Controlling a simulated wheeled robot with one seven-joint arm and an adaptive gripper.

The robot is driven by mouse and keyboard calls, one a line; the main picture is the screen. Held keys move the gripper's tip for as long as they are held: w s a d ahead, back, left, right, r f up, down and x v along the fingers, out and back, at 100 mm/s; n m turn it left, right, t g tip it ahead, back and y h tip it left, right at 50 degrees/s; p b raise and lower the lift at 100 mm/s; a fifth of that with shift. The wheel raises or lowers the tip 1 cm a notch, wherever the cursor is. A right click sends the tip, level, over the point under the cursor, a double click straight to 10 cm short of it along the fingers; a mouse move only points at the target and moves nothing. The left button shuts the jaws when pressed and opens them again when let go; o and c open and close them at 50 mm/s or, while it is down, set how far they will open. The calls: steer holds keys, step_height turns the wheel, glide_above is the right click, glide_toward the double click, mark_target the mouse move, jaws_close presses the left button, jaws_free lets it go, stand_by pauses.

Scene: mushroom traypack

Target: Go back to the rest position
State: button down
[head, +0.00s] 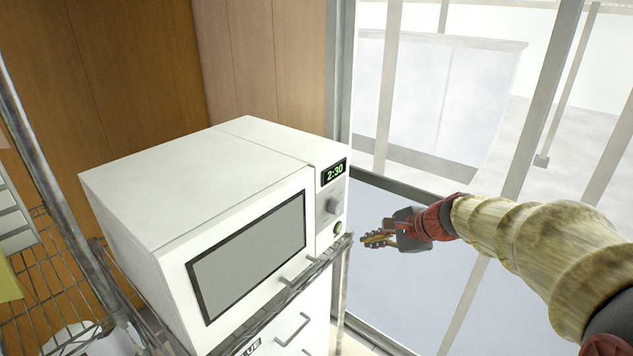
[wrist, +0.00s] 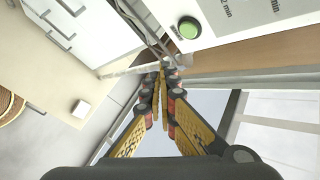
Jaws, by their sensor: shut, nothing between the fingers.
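My gripper (head: 366,239) is at the right of the microwave in the head view, a little apart from its front right corner. In the wrist view the two fingers of my gripper (wrist: 163,72) come together at the tips, with nothing between them. The white microwave (head: 200,190) has its door closed, and its display (head: 334,172) reads 2:30. The green button (head: 337,228) sits low on its control panel. The same green button (wrist: 188,28) is close beyond the fingertips in the wrist view, and I see no contact.
The microwave stands on a metal rack (head: 340,248) over a white drawer unit (head: 305,325). A wire shelf (head: 50,270) is at the left. Large windows (head: 430,90) stand behind and right of the microwave. The wrist view shows open floor (wrist: 60,135) at lower left.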

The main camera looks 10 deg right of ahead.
steer(key=s+f+n+h+b, duration=0.1)
steer(key=s+f+n+b, duration=0.4)
steer(key=s, duration=0.5)
steer(key=s+a+f+n+g+h+b, duration=0.1)
steer(key=s+f+n+h+b, duration=0.1)
steer(key=s+f+n+b, duration=0.4)
steer(key=s+a+f+n+g+h+b, duration=0.1)
steer(key=s+f+n+h+b, duration=0.1)
steer(key=s+f+n+b, duration=0.4)
steer(key=s+f+b, duration=0.5)
steer(key=s, duration=0.4)
steer(key=shift+s+b, duration=0.15)
steer(key=shift+b, duration=0.25)
